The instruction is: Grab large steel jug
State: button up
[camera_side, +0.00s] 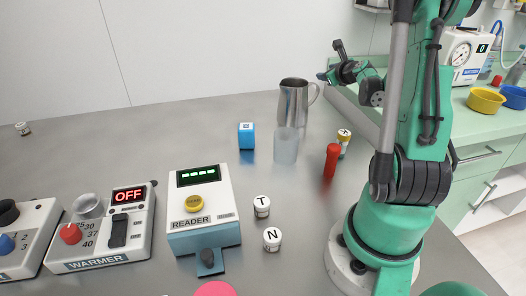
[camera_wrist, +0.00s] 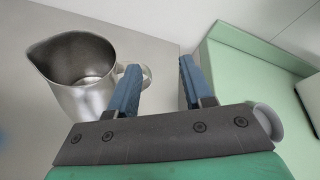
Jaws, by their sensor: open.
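The large steel jug (camera_side: 292,103) stands upright at the back of the grey table in the side view, its handle toward the right. In the wrist view the jug (camera_wrist: 78,80) is at the left, with its open top and spout visible and its handle near my left finger. My gripper (camera_wrist: 158,85) is open, with two blue fingers apart and nothing between them. The left finger is beside or overlapping the handle; I cannot tell whether they touch. In the side view my gripper (camera_side: 325,77) is just right of the jug, near its handle.
A translucent cup (camera_side: 286,146) stands directly in front of the jug. A blue cube (camera_side: 246,136), a red-capped tube (camera_side: 332,160) and a small vial (camera_side: 344,141) stand nearby. The reader (camera_side: 203,212) and warmer (camera_side: 101,228) are at the front left. A green counter (camera_wrist: 240,90) adjoins on the right.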

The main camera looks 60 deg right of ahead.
aim_at(317, 87)
notch_tip(317, 87, down, 5)
jog(key=shift+w+r, duration=0.1)
jog(key=shift+x, duration=2.8)
grip_shut()
